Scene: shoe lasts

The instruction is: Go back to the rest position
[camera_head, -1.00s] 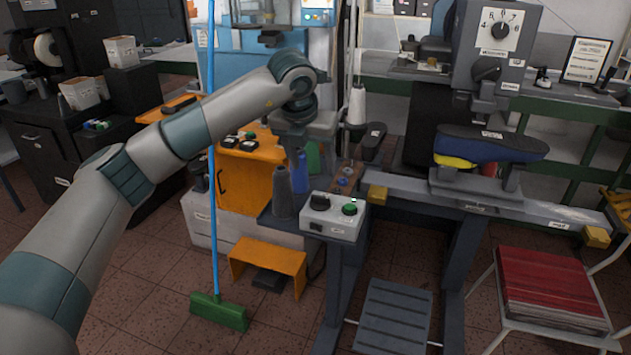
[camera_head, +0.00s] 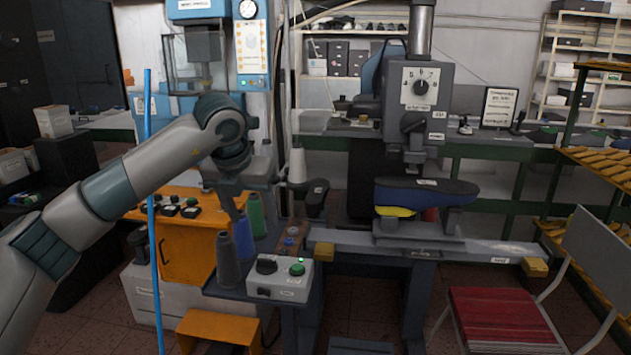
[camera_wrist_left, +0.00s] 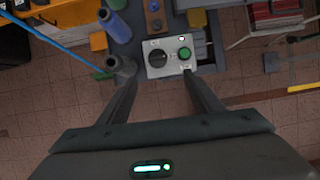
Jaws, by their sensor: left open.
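My left arm reaches in from the left in the head view. Its gripper (camera_head: 232,200) points down above the bench, by the spools and behind the control box (camera_head: 279,280). In the left wrist view the two fingers of the left gripper (camera_wrist_left: 160,82) are spread wide with nothing between them. The control box with a black knob and green button (camera_wrist_left: 169,56) shows just beyond the fingertips. My right gripper is in neither view.
A grey spool (camera_head: 227,262), a blue spool (camera_head: 245,240) and a green spool (camera_head: 257,215) stand close to the left gripper. A dark blue shoe form (camera_head: 425,192) sits under the dial press (camera_head: 423,88). A red-seated chair (camera_head: 500,318) stands at right.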

